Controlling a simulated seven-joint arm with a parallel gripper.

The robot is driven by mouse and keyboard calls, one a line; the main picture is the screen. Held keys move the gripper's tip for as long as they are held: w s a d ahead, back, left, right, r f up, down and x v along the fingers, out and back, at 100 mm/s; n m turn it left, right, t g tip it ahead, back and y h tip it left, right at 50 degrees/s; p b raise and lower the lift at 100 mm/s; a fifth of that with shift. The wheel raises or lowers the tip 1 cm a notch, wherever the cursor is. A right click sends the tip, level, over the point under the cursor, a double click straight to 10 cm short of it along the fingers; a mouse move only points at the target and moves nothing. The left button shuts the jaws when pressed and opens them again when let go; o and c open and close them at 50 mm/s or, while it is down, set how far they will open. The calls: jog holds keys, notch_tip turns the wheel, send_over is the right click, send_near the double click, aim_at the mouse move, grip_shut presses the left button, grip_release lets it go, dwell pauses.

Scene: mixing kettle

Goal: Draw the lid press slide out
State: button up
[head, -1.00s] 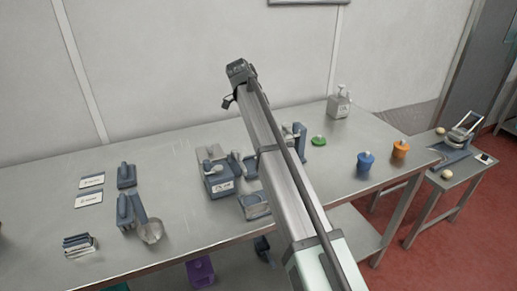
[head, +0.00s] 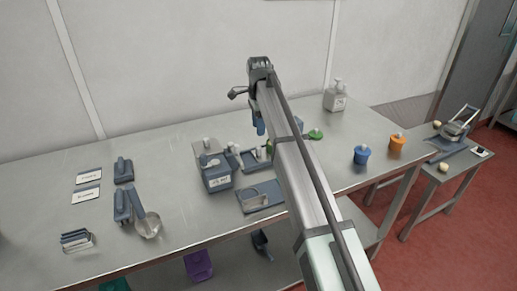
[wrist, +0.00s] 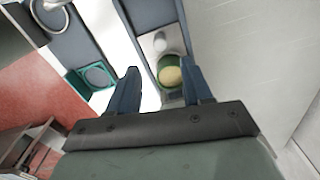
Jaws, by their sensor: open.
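My gripper (head: 260,127) hangs fingers-down over the back of the steel table, at the end of the long arm link. In the wrist view its two blue fingers (wrist: 162,92) are apart with nothing gripped. Past them, in line with the gap, is a round green piece with a yellowish middle (wrist: 170,75) on a narrow metal plate (wrist: 148,58) with a pale knob (wrist: 160,42). This may be the lid press and its slide; I cannot tell surely. In the head view a little green shows beside a blue-grey fixture (head: 250,160), partly behind my arm.
A blue-grey boxy device (head: 217,175) and a low tray (head: 262,196) stand near the fixture. A green lid (head: 315,134), blue pot (head: 361,154), orange pot (head: 397,142) and pump bottle (head: 335,97) stand right. A scoop (head: 147,224) lies left. Bare tabletop lies between (head: 180,200).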

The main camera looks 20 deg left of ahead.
aim_at(258, 147)
notch_tip(258, 147, down, 11)
jog(key=shift+r, duration=0.2)
dwell(0.4)
grip_shut()
dwell(0.5)
